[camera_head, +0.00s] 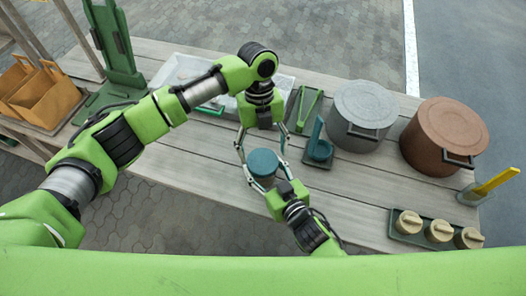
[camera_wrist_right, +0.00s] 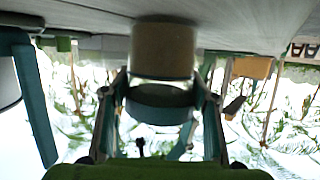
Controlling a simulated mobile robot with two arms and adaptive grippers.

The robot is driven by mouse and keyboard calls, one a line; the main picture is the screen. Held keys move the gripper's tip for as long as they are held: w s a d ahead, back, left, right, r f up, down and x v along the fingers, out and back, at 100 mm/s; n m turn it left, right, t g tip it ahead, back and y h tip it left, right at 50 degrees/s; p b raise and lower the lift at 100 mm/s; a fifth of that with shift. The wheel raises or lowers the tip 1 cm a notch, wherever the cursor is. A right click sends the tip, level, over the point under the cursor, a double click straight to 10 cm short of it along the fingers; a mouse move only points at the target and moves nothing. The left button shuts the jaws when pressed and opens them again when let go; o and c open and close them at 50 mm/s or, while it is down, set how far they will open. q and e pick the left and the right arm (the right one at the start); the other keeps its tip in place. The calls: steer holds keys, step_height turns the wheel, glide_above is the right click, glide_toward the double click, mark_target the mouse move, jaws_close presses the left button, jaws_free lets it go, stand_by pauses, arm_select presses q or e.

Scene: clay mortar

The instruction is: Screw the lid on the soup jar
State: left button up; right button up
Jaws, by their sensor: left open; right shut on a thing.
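A teal round lid (camera_head: 262,162) shows from above in the head view, between my two grippers. The right wrist view looks upside down; there the teal lid (camera_wrist_right: 160,96) sits between the fingers, against or close to a tan cylinder (camera_wrist_right: 162,50), which looks like the soup jar. I cannot tell whether they touch. My right gripper (camera_head: 268,172) comes from the front and is shut on the lid's sides; its fingers also flank the lid in the wrist view (camera_wrist_right: 163,85). My left gripper (camera_head: 263,148) reaches down from above, open, its fingers spread around the lid's far side.
Right of the grippers stand a blue hooked piece (camera_head: 320,150), a grey pot (camera_head: 363,105) and a brown pot (camera_head: 446,128). A tray (camera_head: 400,238) with several tan-topped jars lies at the lower right. A white tray (camera_head: 185,70) and a green stand (camera_head: 115,50) are left.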

arm_select(q)
steer(key=c, duration=1.6)
steer(key=shift+f, duration=0.4)
steer(key=shift+s+f, duration=0.15)
steer(key=shift+f, duration=0.2)
arm_select(e)
steer(key=shift+r, duration=0.1)
arm_select(q)
steer(key=shift+v, duration=2.05)
arm_select(e)
steer(key=o, duration=1.7)
